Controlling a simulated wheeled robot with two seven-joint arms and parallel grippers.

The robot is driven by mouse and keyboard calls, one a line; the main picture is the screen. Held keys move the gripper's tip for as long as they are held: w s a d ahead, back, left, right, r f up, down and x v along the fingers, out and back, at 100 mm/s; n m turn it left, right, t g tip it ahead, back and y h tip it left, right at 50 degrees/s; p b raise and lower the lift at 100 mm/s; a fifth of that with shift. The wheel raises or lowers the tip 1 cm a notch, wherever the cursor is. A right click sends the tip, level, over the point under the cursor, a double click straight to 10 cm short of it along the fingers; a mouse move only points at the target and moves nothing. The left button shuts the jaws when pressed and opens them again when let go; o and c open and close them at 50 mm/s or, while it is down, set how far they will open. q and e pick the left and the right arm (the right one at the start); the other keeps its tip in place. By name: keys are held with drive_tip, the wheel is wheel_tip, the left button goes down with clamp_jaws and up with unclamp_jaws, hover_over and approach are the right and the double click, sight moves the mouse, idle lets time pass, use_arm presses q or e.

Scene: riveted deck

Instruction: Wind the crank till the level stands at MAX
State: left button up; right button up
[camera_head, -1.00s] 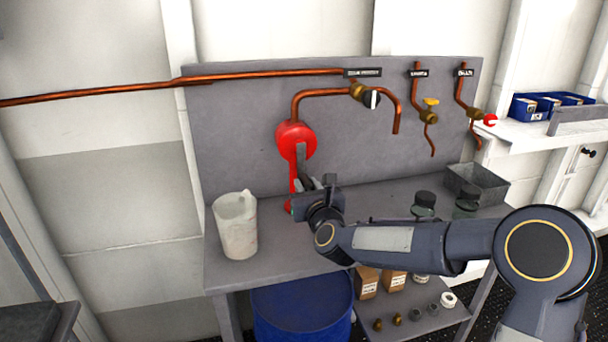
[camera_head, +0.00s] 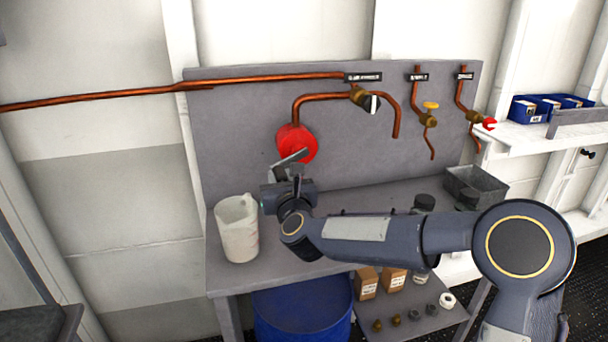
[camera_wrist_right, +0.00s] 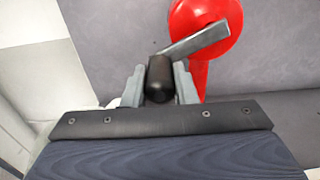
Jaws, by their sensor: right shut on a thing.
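The pump is a red round housing (camera_head: 297,142) on the grey back panel, with a grey crank arm (camera_head: 291,159) at its front. The crank arm slants down and left from the hub. My right gripper (camera_head: 276,179) is at the arm's outer end. In the right wrist view, its fingers are shut around the black crank handle (camera_wrist_right: 160,78), one on each side. A pale translucent jug (camera_head: 237,232) with faint reddish marks stands on the bench left of the gripper. I cannot read a level or a MAX mark. My left gripper is not in view.
Copper pipes with a black-and-white valve knob (camera_head: 371,104), a yellow-handled valve (camera_head: 430,106) and a red-knobbed valve (camera_head: 489,123) run on the panel. A grey metal bin (camera_head: 478,184) and dark-lidded jars stand right. A blue drum (camera_head: 303,306) is below the bench.

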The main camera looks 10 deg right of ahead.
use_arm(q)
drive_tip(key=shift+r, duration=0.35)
use_arm(e)
drive_tip(key=shift+a+r, duration=0.2)
drive_tip(key=shift+r, duration=0.55)
